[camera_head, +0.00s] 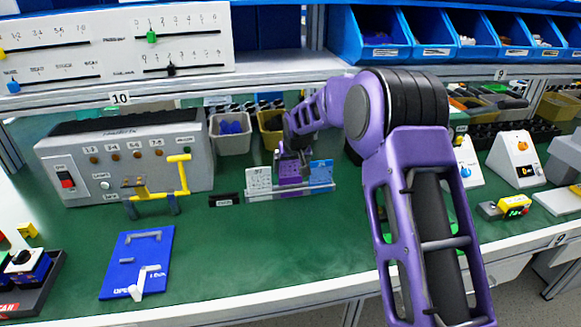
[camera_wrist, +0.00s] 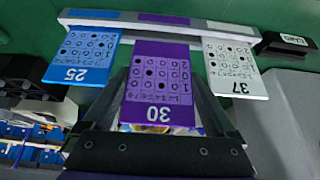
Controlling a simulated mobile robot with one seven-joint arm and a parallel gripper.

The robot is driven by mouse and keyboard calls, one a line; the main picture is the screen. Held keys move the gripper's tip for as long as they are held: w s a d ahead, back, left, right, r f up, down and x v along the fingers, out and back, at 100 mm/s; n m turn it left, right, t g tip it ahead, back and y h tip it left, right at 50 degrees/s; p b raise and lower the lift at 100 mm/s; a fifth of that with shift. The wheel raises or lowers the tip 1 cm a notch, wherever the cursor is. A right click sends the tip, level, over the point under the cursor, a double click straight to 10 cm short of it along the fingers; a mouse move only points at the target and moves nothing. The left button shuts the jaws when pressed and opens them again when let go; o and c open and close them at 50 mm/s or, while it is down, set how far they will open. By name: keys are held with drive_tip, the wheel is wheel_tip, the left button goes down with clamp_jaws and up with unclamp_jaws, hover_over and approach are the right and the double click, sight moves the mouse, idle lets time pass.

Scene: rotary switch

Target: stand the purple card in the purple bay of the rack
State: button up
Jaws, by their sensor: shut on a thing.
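The purple card (camera_wrist: 158,85), marked 30, is between my gripper's fingers (camera_wrist: 160,100) in the wrist view. My gripper (camera_head: 291,157) is shut on it and shows small in the head view, just above the rack. The purple card (camera_head: 290,180) stands roughly upright at the middle of the rack (camera_head: 283,195), between the white and blue cards. In the wrist view its far edge is close to the rack's rim (camera_wrist: 225,34), by the purple strip. I cannot tell whether it sits in the bay or is just short of it.
A white card (camera_wrist: 234,70), marked 37, and a blue card (camera_wrist: 82,57), marked 25, stand in the rack on either side, close to the purple one. A small black label block (camera_head: 224,200) lies left of the rack. A grey bin (camera_head: 231,133) stands behind.

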sight(291, 176)
drive_tip(key=shift+f+b, duration=0.85)
drive_tip(key=shift+f, duration=1.05)
drive_tip(key=o, duration=1)
drive_tip(key=shift+r, duration=0.15)
drive_tip(key=p+v, duration=0.2)
drive_tip(key=v, duration=1.5)
drive_tip(key=shift+s+r, duration=0.1)
drive_tip(key=shift+r, duration=0.15)
wheel_tip(291, 176, up, 9)
drive_tip(key=p, duration=0.6)
drive_tip(key=shift+f, duration=0.15)
